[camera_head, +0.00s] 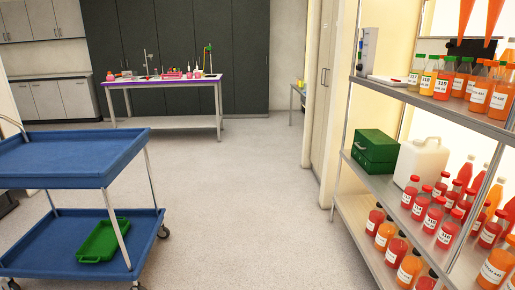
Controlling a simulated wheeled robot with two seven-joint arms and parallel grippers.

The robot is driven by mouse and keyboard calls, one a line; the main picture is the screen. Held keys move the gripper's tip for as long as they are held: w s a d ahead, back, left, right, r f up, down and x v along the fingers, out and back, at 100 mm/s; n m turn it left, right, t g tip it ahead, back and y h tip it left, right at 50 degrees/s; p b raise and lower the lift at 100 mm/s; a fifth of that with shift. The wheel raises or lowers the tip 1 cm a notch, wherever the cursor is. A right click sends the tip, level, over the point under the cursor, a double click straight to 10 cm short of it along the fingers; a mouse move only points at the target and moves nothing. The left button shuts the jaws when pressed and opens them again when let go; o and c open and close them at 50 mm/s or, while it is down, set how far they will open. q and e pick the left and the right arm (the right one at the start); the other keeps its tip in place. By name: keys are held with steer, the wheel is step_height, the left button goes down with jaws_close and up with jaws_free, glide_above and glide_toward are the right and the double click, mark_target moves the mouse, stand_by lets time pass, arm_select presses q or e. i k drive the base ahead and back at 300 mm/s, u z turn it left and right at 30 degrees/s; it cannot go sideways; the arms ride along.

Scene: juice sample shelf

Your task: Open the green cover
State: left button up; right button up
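A dark green box (375,152) stands on the middle level of the metal shelf at the right. Its green cover (377,138) appears to lie shut on top, with a seam and a small catch on the front. A white jug (421,163) stands just right of it. Neither of my grippers is in view, so their state does not show.
The shelf (357,172) also holds several juice bottles (440,210) on its levels. A blue cart (70,160) at the left carries a green tray (103,240) on its lower deck. A lab table (165,82) stands far back. The floor (240,190) between is clear.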

mark_target(374, 144)
steer(key=u, duration=0.05)
steer(key=i, duration=2)
steer(key=z, duration=0.3)
